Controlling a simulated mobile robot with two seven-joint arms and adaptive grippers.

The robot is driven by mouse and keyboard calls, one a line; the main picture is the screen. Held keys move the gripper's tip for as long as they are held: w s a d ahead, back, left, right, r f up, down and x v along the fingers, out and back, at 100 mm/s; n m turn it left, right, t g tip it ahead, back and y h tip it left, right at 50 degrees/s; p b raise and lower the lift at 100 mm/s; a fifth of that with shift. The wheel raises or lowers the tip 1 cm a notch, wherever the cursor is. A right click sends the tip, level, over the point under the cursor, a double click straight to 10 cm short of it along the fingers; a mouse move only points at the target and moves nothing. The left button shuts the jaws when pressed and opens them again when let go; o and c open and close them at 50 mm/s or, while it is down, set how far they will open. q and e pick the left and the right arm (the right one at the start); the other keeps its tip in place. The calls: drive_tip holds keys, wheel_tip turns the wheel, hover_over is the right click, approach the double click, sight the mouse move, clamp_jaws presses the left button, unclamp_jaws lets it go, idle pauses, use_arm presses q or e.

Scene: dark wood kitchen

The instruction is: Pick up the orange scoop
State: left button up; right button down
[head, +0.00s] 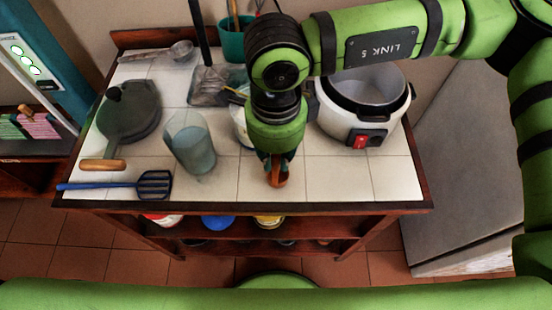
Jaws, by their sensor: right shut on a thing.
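The orange scoop (283,182) is at the front middle of the white tiled counter. My right gripper (276,164) points down over it from above, and its fingers are shut on the scoop. The gripper hides part of the scoop, and I cannot tell whether the scoop still touches the tiles. My left gripper is not in the head view.
A rice cooker (345,123) stands to the right, and a translucent pitcher (191,146) to the left. A lidded pan (129,115) and a blue spatula (152,184) lie farther left. Behind are a metal scoop (181,50) and a teal utensil pot (232,45). The front right tiles are clear.

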wheel_tip(320, 180, up, 3)
drive_tip(key=shift+w+r+b, duration=0.1)
drive_tip(key=shift+b, duration=0.8)
drive_tip(key=s+d+r+b, duration=0.3)
drive_tip(key=s+d+r, duration=0.4)
drive_tip(key=d, duration=0.2)
drive_tip(key=shift+d+r, duration=0.2)
